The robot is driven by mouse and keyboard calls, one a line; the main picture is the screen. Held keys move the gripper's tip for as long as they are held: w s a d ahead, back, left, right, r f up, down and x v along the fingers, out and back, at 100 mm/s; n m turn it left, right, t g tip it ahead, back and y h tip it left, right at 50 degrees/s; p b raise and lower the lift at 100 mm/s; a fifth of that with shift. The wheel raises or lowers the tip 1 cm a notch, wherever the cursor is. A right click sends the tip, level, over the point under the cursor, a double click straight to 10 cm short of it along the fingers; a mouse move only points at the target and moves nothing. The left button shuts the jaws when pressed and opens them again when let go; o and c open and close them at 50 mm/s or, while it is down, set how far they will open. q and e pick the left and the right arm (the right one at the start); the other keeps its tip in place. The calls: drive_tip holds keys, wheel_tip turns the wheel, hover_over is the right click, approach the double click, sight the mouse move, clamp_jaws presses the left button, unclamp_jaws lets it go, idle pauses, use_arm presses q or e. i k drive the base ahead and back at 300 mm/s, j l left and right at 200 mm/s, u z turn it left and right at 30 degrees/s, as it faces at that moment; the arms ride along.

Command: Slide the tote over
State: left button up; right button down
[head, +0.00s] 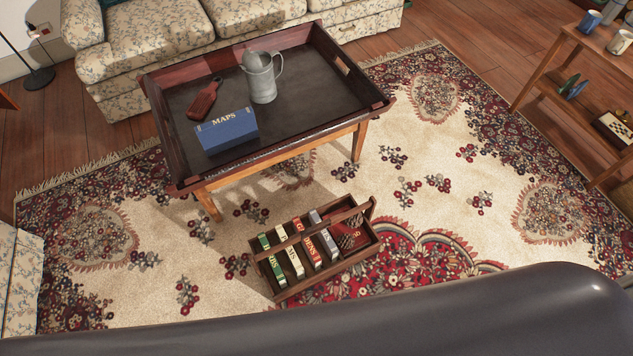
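A brown wooden tote (335,269) with a carrying handle along its length sits on the patterned rug in front of the coffee table. It holds several small packets or boxes in green, cream, red and grey, standing in rows. A red item and something brown and textured lie at its right end. Neither of my grippers shows in the head view. Nothing is seen touching the tote.
A tray-topped coffee table (309,92) stands behind the tote, holding a blue MAPS box (226,131), a metal pitcher (262,77) and a reddish-brown paddle-shaped item (204,100). A floral sofa (160,37) is behind. Wooden shelves (560,50) stand right. Rug (440,150) right of the tote is clear.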

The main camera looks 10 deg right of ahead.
sight(295, 287)
drive_tip(key=k+l+u, duration=0.15)
drive_tip(key=k+l, duration=0.45)
drive_tip(key=k, duration=0.15)
